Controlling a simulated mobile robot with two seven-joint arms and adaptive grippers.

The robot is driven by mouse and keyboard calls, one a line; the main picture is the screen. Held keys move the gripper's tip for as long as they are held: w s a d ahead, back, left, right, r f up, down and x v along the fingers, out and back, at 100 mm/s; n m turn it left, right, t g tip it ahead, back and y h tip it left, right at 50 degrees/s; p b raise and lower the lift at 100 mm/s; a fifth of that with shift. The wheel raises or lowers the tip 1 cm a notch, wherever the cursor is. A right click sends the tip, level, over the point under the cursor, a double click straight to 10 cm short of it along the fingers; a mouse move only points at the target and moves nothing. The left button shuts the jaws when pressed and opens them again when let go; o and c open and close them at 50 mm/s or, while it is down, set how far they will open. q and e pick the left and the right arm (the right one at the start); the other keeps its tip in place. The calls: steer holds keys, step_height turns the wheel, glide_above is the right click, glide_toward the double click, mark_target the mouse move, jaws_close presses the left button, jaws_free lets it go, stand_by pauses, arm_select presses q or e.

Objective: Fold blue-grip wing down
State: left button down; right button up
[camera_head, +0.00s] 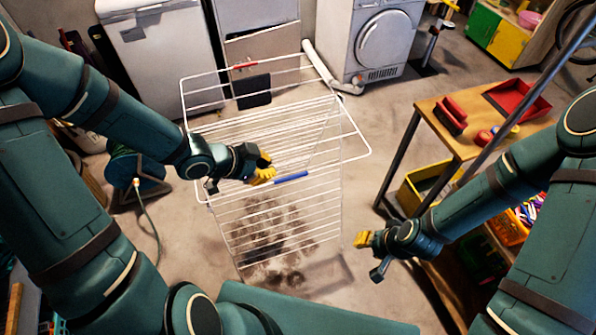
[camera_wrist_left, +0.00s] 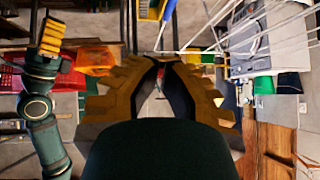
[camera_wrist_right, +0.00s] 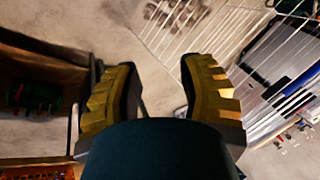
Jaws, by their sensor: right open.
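The white wire drying rack (camera_head: 327,108) stands in the middle of the floor. Its blue grip (camera_head: 291,177) is on the near edge of the top frame, and that wing looks spread out rather than hanging. My left gripper (camera_head: 266,170) is just left of the blue grip, apparently apart from it. Its fingertips are close together in the left wrist view (camera_wrist_left: 163,62), with no held object visible. My right gripper (camera_head: 360,240) is open and empty, right of the rack and lower. The right wrist view shows its parted fingers (camera_wrist_right: 158,68) and rack wires beyond.
A red grip (camera_head: 243,65) marks the rack's far edge. A wooden workbench (camera_head: 442,108) with red items and a yellow crate (camera_head: 408,193) below stands at right. A dryer (camera_head: 380,40) and white cabinet (camera_head: 165,50) stand behind. A green hose reel (camera_head: 130,170) is at left.

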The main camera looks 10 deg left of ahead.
arm_select(q)
steer(key=b, duration=0.7)
glide_above(292, 176)
steer(key=s+d, duration=0.1)
steer(key=s, duration=0.1)
step_height(292, 176, down, 7)
steer(key=shift+w+a+f+m, duration=0.15)
steer(key=shift+f+m, duration=0.05)
steer(key=shift+f, duration=0.6)
steer(key=shift+w+a+f+m, duration=0.15)
steer(key=shift+f+m, duration=0.05)
steer(key=shift+f, duration=0.6)
steer(key=shift+f, duration=0.1)
